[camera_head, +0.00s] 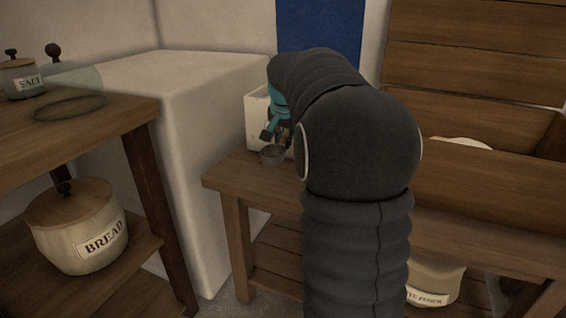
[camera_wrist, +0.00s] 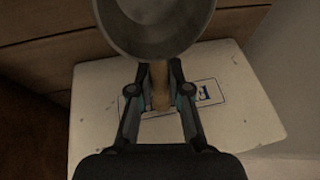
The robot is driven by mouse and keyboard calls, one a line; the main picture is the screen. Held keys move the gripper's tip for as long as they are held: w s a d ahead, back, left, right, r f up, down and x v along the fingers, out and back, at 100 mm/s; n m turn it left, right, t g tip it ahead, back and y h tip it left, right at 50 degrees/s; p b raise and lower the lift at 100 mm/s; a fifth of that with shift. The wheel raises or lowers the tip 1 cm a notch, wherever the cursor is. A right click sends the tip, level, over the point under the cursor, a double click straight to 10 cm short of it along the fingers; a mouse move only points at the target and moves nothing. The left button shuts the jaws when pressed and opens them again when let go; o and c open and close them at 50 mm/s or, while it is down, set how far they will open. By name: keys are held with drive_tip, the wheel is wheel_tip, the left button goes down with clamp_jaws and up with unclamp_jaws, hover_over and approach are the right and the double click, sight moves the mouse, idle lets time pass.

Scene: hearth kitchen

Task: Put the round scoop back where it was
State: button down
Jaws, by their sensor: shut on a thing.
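The round scoop (camera_wrist: 156,22) is a grey metal bowl with a wooden handle (camera_wrist: 160,86). My gripper (camera_wrist: 159,92) is shut on the handle in the wrist view, with the bowl beyond the fingertips. In the head view the scoop's bowl (camera_head: 272,155) shows just below my gripper (camera_head: 275,136), over the left end of the wooden bench. Whether the bowl touches the bench top cannot be told. My arm hides part of the area behind it.
A white box with a label (camera_wrist: 95,110) lies behind the gripper in the wrist view; it also shows in the head view (camera_head: 256,122). The bench (camera_head: 230,178) has a wooden bin (camera_head: 480,185) at right. A table at left holds a salt jar (camera_head: 22,78) and a glass lid (camera_head: 70,105).

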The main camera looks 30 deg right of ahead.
sight(284, 150)
drive_tip(key=shift+f+b, duration=0.45)
drive_tip(key=shift+f, duration=2.55)
drive_tip(key=shift+f, duration=0.1)
drive_tip(key=c, duration=1.1)
unclamp_jaws()
drive_tip(key=shift+s+r, duration=0.1)
drive_tip(key=shift+r, duration=0.4)
drive_tip(key=p+v, duration=0.1)
drive_tip(key=v, duration=1)
drive_tip(key=shift+s+a+r+p, duration=0.1)
drive_tip(key=shift+s+a+p, duration=0.05)
drive_tip(key=shift+p, duration=0.15)
